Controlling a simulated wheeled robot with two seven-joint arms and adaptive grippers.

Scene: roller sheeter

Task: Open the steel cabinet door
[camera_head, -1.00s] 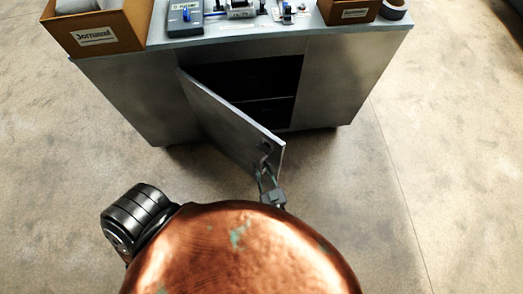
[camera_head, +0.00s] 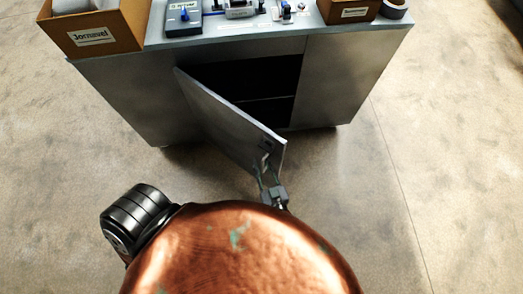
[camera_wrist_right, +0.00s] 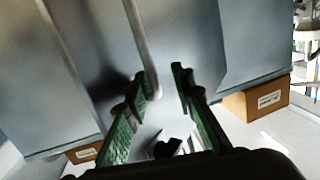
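The steel cabinet (camera_head: 345,80) stands ahead with its door (camera_head: 225,117) swung well out. The door hangs from its left side, and its free edge points toward me. The dark interior (camera_head: 285,88) with a shelf shows behind it. My right gripper (camera_head: 264,172) is at the free end of the door, near a small dark fitting (camera_head: 267,146). In the right wrist view the green-padded fingers (camera_wrist_right: 158,108) are spread apart, with a grey bar-like edge (camera_wrist_right: 142,50) reaching between them. Whether they touch the door is unclear. My left gripper is out of view.
On the cabinet top (camera_head: 235,42) stand a cardboard box (camera_head: 95,37) at left, a smaller box (camera_head: 347,12), a tape roll (camera_head: 394,9) and small devices (camera_head: 184,17). The concrete floor (camera_head: 440,150) is clear to the right.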

